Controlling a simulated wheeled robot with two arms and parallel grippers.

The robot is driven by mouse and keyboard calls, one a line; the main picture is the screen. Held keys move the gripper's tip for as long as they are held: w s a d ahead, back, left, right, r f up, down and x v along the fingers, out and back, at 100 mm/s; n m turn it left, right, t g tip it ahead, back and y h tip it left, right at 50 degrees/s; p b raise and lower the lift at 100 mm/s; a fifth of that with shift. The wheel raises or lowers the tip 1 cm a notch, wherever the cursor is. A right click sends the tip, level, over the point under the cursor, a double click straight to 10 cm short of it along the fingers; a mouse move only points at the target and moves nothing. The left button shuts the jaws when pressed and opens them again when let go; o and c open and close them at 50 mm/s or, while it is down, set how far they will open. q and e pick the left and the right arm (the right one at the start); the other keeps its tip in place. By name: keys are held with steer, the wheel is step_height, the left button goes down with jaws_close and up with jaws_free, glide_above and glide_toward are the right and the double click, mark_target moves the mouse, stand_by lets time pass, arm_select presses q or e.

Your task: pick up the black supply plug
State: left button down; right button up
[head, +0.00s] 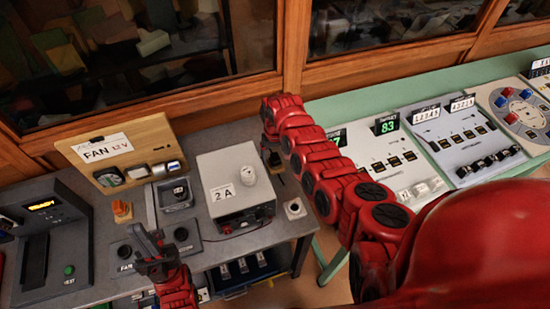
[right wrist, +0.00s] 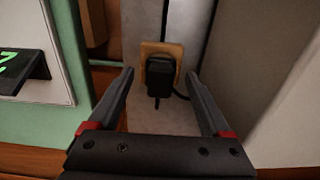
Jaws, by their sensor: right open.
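The black supply plug (right wrist: 160,78) sits upright against a tan plate (right wrist: 172,48) in the right wrist view, with a dark cord at its right. My right gripper (right wrist: 160,75) is open, its fingers apart on either side of the plug in that picture; I cannot tell how far the plug lies beyond the fingertips. In the head view the plug (head: 274,159) shows small and dark below the end of my right arm, right of the supply box. My left gripper (head: 148,243) is over the front of the bench; its opening is unclear.
The grey supply box (head: 225,172) marked 2 A stands beside the plug. A wooden FAN 12 V board (head: 118,150) and a dark tester (head: 52,235) are to the left. A pale green bench (head: 330,110) with instrument panels is to the right.

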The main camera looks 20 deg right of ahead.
mark_target(275, 155)
jaws_close()
stand_by(0.4)
steer(key=shift+r, duration=0.15)
step_height(275, 155, up, 9)
steer(key=b, duration=0.2)
steer(key=shift+w+b, duration=0.1)
steer(key=shift+b, duration=0.2)
steer(key=shift+r, duration=0.4)
